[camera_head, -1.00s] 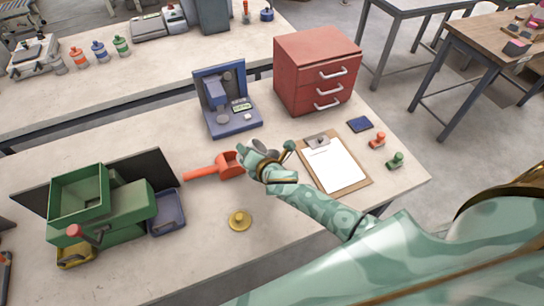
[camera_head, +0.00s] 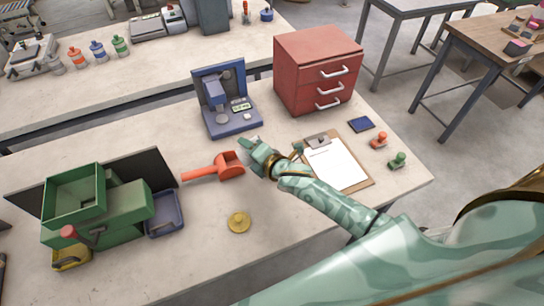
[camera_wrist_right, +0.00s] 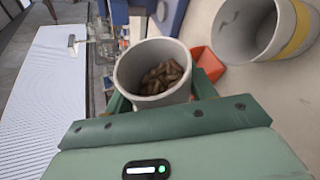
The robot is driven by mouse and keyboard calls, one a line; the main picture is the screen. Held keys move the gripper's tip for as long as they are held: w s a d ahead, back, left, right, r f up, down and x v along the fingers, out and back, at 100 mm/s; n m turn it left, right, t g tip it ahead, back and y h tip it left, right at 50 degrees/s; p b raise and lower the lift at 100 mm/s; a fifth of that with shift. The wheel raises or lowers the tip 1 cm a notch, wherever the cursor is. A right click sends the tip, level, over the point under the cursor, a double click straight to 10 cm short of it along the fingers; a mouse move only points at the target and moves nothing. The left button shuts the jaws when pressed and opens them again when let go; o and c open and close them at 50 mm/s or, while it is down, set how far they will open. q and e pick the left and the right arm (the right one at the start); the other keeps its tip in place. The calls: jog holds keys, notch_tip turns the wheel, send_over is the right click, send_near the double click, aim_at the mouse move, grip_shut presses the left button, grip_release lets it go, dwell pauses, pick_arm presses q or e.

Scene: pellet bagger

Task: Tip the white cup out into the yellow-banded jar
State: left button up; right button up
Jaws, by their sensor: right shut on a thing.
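In the wrist view my right gripper (camera_wrist_right: 160,102) is shut on the white cup (camera_wrist_right: 140,98), a pale round cup with its mouth towards the camera. Several brown pellets (camera_wrist_right: 160,80) lie inside it. The yellow-banded jar (camera_wrist_right: 236,48), pale with a wide open mouth, is at upper right there, apart from the cup and cut off by the frame edge. In the head view my right gripper (camera_head: 258,153) is over the table beside the orange scoop and mostly hides the cup. I cannot pick out the jar there. My left gripper is not in view.
An orange scoop (camera_head: 205,173) lies left of my right gripper. A blue machine (camera_head: 228,105) and red drawers (camera_head: 315,70) stand behind, a clipboard (camera_head: 335,165) lies to the right. A green hopper machine (camera_head: 105,210) stands left. A yellow knobbed disc (camera_head: 239,222) lies in front.

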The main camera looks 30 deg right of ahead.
jog(key=shift+d+f+m+y+b, duration=0.1)
jog(key=shift+f+m+y+b, duration=0.2)
jog(key=shift+b, duration=0.3)
jog(key=shift+d+r, duration=0.1)
jog(key=shift+d+r+m+t+y+b, duration=0.3)
jog(key=shift+d+m+t+b, duration=0.1)
jog(key=shift+d+m+b, duration=0.15)
dwell(0.5)
jog(key=shift+d+r+m+y, duration=0.1)
jog(key=shift+r+m+y, duration=0.2)
jog(key=shift+m+y, duration=0.3)
dwell(0.5)
jog(key=shift+d+r+m+t, duration=0.25)
jog(key=shift+m+t, duration=0.15)
jog(key=shift+m, duration=0.25)
dwell(0.5)
jog(key=shift+d+f+m+y+b, duration=0.25)
jog(key=shift+f+m+y+b, duration=0.4)
jog(key=shift+b, duration=0.3)
dwell(0.5)
jog(key=shift+d+r+m+t+b, duration=0.2)
jog(key=shift+d+m+t+b, duration=0.15)
jog(key=shift+m, duration=0.25)
jog(key=shift+d+r+m+t+b, duration=0.15)
jog(key=shift+m+t+b, duration=0.05)
jog(key=shift+m+t, duration=0.3)
dwell(1.4)
